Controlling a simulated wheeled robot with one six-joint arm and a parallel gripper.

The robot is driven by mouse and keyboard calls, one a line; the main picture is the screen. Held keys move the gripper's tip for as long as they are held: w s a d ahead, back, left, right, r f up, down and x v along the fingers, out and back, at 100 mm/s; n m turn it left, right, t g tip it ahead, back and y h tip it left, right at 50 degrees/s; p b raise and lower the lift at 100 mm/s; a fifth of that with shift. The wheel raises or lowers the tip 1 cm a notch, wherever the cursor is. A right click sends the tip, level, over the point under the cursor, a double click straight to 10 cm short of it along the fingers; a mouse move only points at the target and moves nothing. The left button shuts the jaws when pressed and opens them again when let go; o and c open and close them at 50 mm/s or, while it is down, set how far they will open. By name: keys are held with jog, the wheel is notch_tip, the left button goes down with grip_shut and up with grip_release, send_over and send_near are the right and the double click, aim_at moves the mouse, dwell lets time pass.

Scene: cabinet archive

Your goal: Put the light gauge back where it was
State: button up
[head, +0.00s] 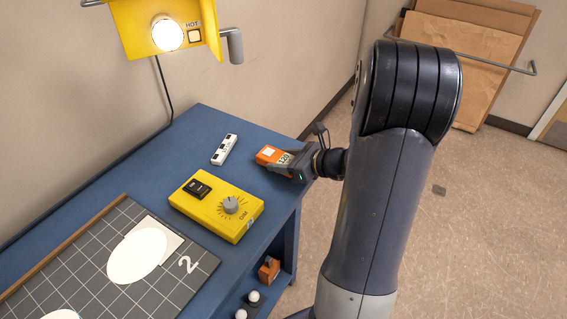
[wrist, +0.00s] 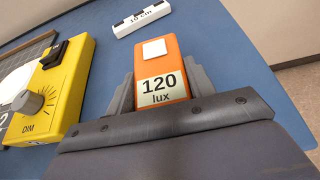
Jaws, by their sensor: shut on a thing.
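The light gauge (head: 270,155) is a small orange block with a white square sensor patch and a pale display. It also shows in the wrist view (wrist: 171,65), where the display reads 120 lux. My gripper (head: 289,167) is shut on the gauge's near end, one finger on each side; both fingers show in the wrist view (wrist: 160,96). The gauge is over the right end of the blue table (head: 215,122). I cannot tell whether it touches the tabletop.
A yellow dimmer box (head: 238,224) with a knob and black switch stands left of the gauge. A white 10 cm scale block (head: 224,149) lies behind. A gridded board (head: 75,262) with white discs is at left. A lit yellow lamp (head: 167,33) hangs above.

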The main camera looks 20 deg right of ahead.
jog(key=shift+f, duration=0.4)
jog(key=shift+f, duration=0.15)
jog(key=o, duration=1.1)
jog(key=shift+o, duration=0.2)
jog(key=shift+r, duration=0.25)
jog(key=v, duration=1.2)
jog(key=shift+p, duration=0.35)
